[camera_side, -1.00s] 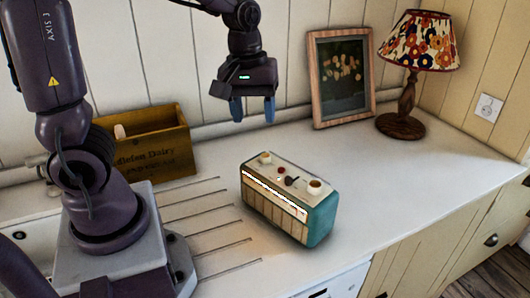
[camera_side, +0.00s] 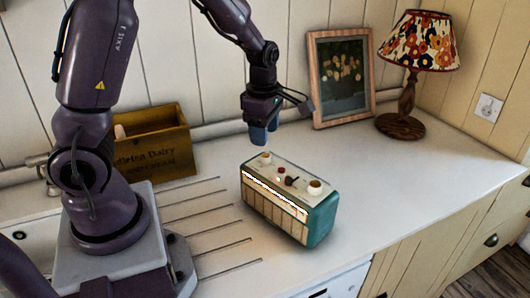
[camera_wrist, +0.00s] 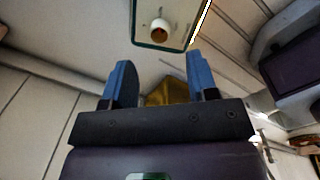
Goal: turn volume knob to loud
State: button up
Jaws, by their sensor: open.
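A teal radio (camera_side: 323,222) stands on the counter, its top panel facing up. The panel carries a cream knob at the left end (camera_side: 265,158), a small red button (camera_side: 281,170), a dark lever (camera_side: 291,181) and a cream knob at the right end (camera_side: 315,187). I cannot read which knob is volume. My gripper (camera_side: 262,137) is open and empty, above and a little behind the radio's left end, apart from it. In the wrist view, one cream knob (camera_wrist: 159,29) on the radio top lies ahead of my gripper (camera_wrist: 157,60), beyond the fingertips.
A wooden crate (camera_side: 155,158) stands behind left. A framed picture (camera_side: 341,75) leans on the back wall, and a lamp (camera_side: 405,85) with a flowered shade stands right of it. The counter (camera_side: 420,165) right of the radio is clear. A sink (camera_side: 30,235) is at far left.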

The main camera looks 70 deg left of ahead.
aim_at(265, 156)
notch_tip(265, 156, down, 7)
jog(key=shift+w+a+r, duration=0.15)
jog(key=shift+r, duration=0.05)
jog(key=c, duration=0.9)
